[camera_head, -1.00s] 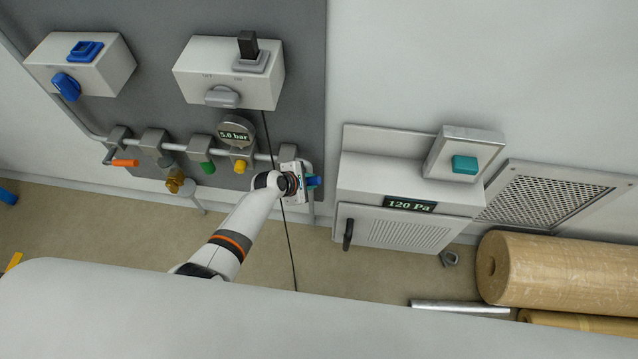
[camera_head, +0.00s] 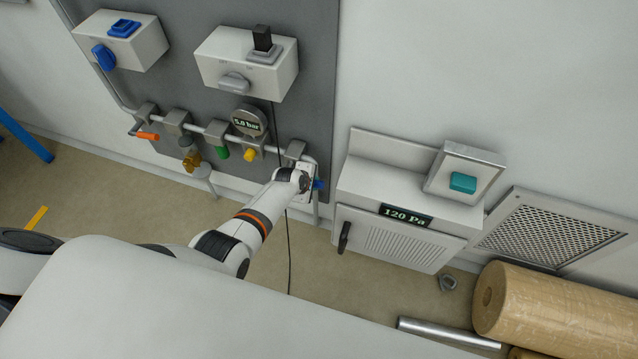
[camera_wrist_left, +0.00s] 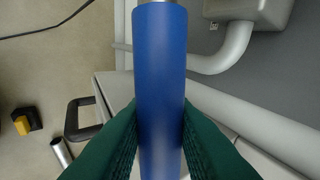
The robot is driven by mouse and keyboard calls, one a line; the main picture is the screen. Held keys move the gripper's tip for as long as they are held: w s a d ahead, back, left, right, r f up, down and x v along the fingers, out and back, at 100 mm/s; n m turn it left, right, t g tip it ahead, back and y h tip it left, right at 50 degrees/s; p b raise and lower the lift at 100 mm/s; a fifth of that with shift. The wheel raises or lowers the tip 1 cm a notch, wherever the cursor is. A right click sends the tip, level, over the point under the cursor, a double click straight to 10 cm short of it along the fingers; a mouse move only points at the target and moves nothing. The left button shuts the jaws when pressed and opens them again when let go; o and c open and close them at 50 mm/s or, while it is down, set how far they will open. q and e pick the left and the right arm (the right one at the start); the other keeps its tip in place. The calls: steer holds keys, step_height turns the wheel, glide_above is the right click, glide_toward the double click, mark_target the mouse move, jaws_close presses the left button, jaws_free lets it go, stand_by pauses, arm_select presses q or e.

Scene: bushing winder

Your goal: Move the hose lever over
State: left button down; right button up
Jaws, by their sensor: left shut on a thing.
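The blue lever (camera_head: 319,184) is at the right end of the wall pipe in the head view, mostly hidden behind my gripper. In the left wrist view its blue cylindrical handle (camera_wrist_left: 160,80) runs down the middle of the picture, with a metal stem at the top. My left gripper (camera_wrist_left: 160,135) is shut on this handle, with a dark green finger on each side. In the head view my left gripper (camera_head: 311,184) is at the pipe's right end. My right gripper is not in view.
Orange (camera_head: 147,135), green (camera_head: 222,153) and yellow (camera_head: 250,155) handles line the pipe to the left, below a 5.0 bar gauge (camera_head: 248,121). A cabinet (camera_head: 398,238) reading 120 Pa stands close to the right. A black cable (camera_head: 289,250) hangs past my arm.

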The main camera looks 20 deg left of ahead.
arm_select(q)
steer(key=c, duration=1.6)
jaws_free()
steer(key=o, duration=0.3)
steer(key=shift+d+f, duration=0.1)
steer(key=shift+o, duration=0.2)
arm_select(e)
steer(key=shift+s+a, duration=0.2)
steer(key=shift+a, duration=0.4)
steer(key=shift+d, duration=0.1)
